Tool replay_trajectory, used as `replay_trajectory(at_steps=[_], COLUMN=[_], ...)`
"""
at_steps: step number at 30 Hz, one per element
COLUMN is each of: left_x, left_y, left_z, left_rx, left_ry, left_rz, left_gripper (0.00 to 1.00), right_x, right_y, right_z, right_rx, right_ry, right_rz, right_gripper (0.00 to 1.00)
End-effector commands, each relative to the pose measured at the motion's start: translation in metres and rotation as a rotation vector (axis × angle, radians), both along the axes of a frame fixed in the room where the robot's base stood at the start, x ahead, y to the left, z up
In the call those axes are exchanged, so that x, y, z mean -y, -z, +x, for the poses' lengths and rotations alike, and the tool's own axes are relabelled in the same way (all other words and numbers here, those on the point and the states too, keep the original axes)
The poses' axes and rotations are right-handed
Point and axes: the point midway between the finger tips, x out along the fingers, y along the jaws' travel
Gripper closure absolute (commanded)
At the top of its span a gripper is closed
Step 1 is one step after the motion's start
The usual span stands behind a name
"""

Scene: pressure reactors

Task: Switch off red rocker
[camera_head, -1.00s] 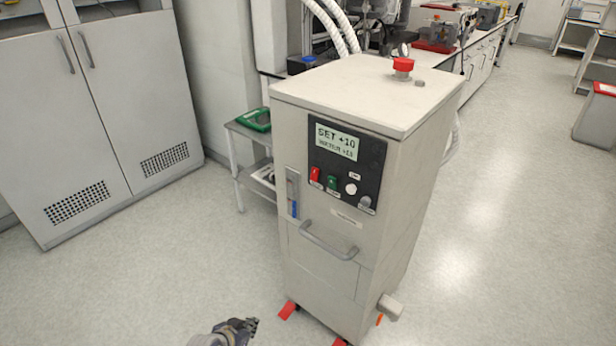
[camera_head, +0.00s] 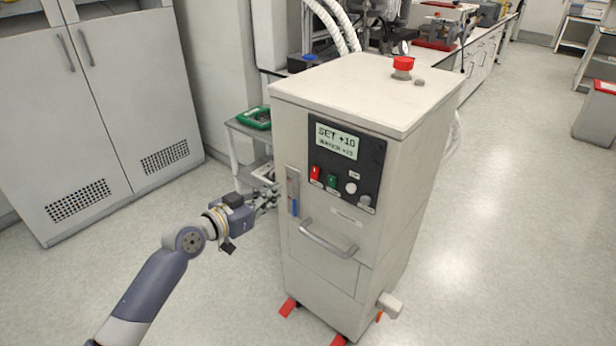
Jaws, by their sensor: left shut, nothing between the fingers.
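The red rocker (camera_head: 315,173) is on the dark control panel (camera_head: 369,157) on the front of a beige cabinet unit (camera_head: 322,262). A green rocker (camera_head: 332,181) sits just right of it, below the lit display (camera_head: 337,141) reading SET +10. My left gripper (camera_head: 274,194) is shut and empty. It is left of the cabinet's front, lower than the red rocker and apart from it in the picture. Whether it touches the cabinet edge cannot be told. My right gripper is not in view.
A bar handle (camera_head: 328,240) sticks out below the panel. A red knob (camera_head: 403,64) stands on the cabinet top. A small side table (camera_head: 236,127) with a green item stands behind my gripper. Grey cupboards (camera_head: 110,110) are at left. Floor is clear at front left and right.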

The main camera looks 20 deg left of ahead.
Motion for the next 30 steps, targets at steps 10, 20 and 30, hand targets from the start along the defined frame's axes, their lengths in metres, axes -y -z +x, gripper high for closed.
replay_trajectory(at_steps=[10, 20, 30], left_x=[0.01, 0.032, 0.046], left_y=[0.005, 0.019, 0.025], left_z=[0.028, 0.088, 0.126], left_rx=[0.001, 0.0, -0.001], left_ry=[-0.001, -0.002, -0.001], left_rz=[-0.005, -0.005, -0.002], left_gripper=[1.0, 1.0, 1.0], right_x=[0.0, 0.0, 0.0], right_y=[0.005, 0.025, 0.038], right_z=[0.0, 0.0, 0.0], right_rx=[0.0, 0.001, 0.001], right_ry=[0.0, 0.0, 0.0], right_rz=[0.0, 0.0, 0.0], right_gripper=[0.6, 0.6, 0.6])
